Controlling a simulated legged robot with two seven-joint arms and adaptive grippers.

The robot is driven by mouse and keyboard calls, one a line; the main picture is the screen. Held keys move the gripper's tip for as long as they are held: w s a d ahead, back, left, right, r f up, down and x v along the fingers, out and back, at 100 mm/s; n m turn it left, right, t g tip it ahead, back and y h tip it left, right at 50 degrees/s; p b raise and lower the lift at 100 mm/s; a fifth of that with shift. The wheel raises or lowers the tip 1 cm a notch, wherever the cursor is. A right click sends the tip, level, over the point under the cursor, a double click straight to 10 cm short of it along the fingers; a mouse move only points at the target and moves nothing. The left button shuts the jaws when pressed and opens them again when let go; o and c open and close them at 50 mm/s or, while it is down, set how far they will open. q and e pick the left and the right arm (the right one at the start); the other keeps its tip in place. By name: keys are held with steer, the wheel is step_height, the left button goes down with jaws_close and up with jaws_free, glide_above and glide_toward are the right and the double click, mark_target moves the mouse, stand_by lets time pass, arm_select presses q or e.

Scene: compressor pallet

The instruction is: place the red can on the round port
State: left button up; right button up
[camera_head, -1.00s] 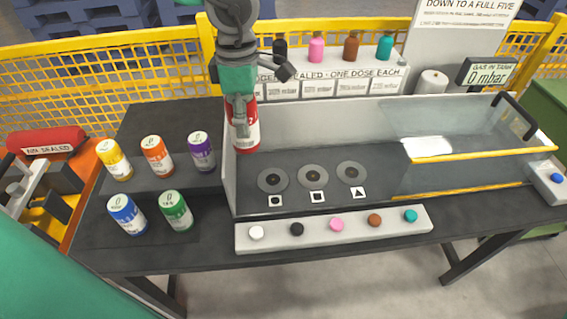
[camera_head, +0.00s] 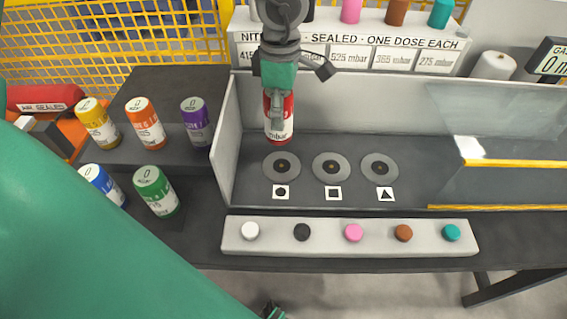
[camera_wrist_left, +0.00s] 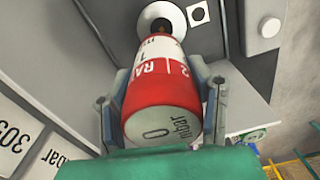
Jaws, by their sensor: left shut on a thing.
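The red can (camera_head: 281,132), red with a white band, is held upright or nearly so in my left gripper (camera_head: 276,108). In the left wrist view the can (camera_wrist_left: 160,88) sits between the two fingers. The round port (camera_head: 281,167) is a grey disc with a dark centre, marked by a black circle label (camera_head: 281,192). The can is above and slightly behind it in the head view. In the wrist view the port (camera_wrist_left: 160,18) shows just beyond the can's far end. A gap seems to remain, but its height is hard to tell. My right gripper is not seen.
Ports with square (camera_head: 332,167) and triangle (camera_head: 379,167) labels lie to the right. A white bin wall (camera_head: 224,138) stands close on the left. A button strip (camera_head: 276,236) runs in front. Several other cans, including a green one (camera_head: 156,192), stand at left.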

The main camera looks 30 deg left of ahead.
mark_target(285, 142)
arm_select(q)
steer(key=f, duration=0.2)
steer(key=d+f+b, duration=0.1)
steer(key=f, duration=0.2)
steer(key=shift+s+f, duration=0.1)
steer(key=shift+f, duration=0.05)
steer(key=shift+d+f, duration=0.2)
step_height(285, 142, down, 3)
steer(key=shift+a+f+b, duration=0.1)
steer(key=shift+a+b, duration=0.05)
steer(key=shift+b, duration=0.15)
steer(key=shift+a+f, duration=0.2)
steer(key=shift+f, duration=0.05)
steer(key=shift+a, duration=0.2)
steer(key=o, duration=1.4)
steer(key=shift+o, duration=0.2)
steer(key=shift+d+r, duration=0.1)
steer(key=shift+d, duration=0.25)
steer(key=shift+r, duration=0.4)
steer(key=r+p, duration=0.2)
steer(key=r, duration=0.8)
steer(key=shift+a+r, duration=0.2)
steer(key=shift+d+r, duration=0.1)
steer(key=shift+r, duration=0.3)
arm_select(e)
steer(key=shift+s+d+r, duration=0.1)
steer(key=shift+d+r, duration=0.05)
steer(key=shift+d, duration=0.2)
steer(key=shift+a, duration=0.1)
